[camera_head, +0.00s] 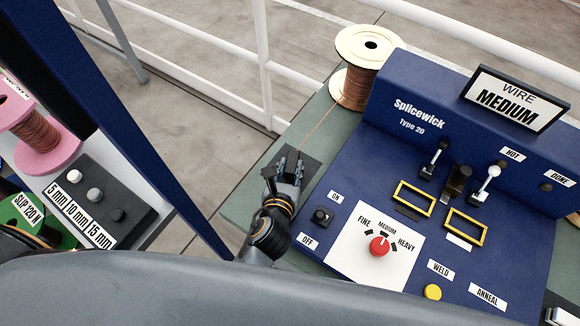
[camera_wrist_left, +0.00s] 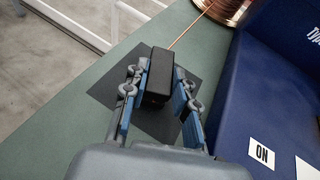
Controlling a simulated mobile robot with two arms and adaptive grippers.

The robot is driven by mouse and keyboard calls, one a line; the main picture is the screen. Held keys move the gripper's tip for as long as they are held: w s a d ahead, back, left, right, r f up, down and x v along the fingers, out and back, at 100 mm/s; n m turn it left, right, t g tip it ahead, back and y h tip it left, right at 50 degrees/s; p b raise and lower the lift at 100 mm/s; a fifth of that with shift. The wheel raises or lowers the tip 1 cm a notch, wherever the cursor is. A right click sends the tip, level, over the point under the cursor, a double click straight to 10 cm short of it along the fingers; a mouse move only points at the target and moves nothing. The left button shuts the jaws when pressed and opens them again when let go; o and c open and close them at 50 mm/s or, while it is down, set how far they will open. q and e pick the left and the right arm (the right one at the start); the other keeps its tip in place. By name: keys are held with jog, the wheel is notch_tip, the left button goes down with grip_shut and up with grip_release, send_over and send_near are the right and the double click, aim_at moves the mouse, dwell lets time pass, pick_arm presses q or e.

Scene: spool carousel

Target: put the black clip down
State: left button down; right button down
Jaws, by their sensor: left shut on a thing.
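The black clip (camera_wrist_left: 158,75) is a small dark block between the fingers of my left gripper (camera_wrist_left: 160,95) in the left wrist view. Both blue-padded fingers flank it closely, and the gripper is shut on it. A copper wire (camera_wrist_left: 182,32) runs from behind the clip toward a spool. Below the clip lies a dark square pad (camera_wrist_left: 118,92) on the green table. Whether the clip touches the pad is unclear. In the head view my left gripper (camera_head: 288,165) is over the pad (camera_head: 311,168), and it mostly hides the clip. My right gripper is not in view.
A cream spool of copper wire (camera_head: 368,45) stands behind the pad. A blue Splicewick machine (camera_head: 480,160) with levers, a red knob and buttons stands to the right. White railings (camera_head: 263,60) run behind. A pink spool (camera_head: 50,150) is at the left. Green tabletop (camera_head: 240,207) is bare left of the gripper.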

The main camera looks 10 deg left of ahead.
pick_arm(q)
jog(key=shift+f, duration=0.15)
jog(key=c, duration=1.1)
grip_release()
jog(key=shift+o, duration=0.2)
jog(key=shift+r, duration=0.25)
jog(key=b+v, duration=0.1)
jog(key=v, duration=1.1)
jog(key=shift+b, duration=0.35)
